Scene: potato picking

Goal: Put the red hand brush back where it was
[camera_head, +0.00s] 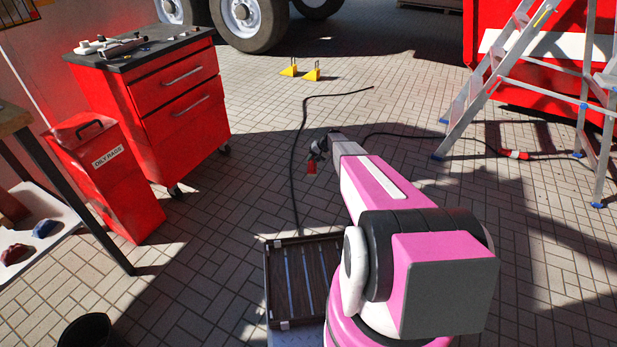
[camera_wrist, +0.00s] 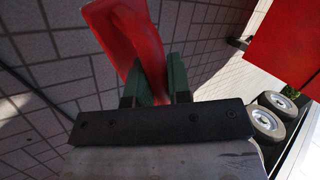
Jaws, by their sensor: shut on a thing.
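The red hand brush (camera_wrist: 132,38) is between the two green fingers of my gripper (camera_wrist: 152,85) in the wrist view. My gripper is shut on it, and its far end runs out of the top of the picture.
A red drawer cabinet (camera_head: 165,95) with tools on top and a red oily-rags bin (camera_head: 105,175) stand at left. A slatted wooden crate (camera_head: 268,285) is near my base. A black cable (camera_head: 298,165) crosses the paving. A stepladder (camera_head: 480,85) stands at right.

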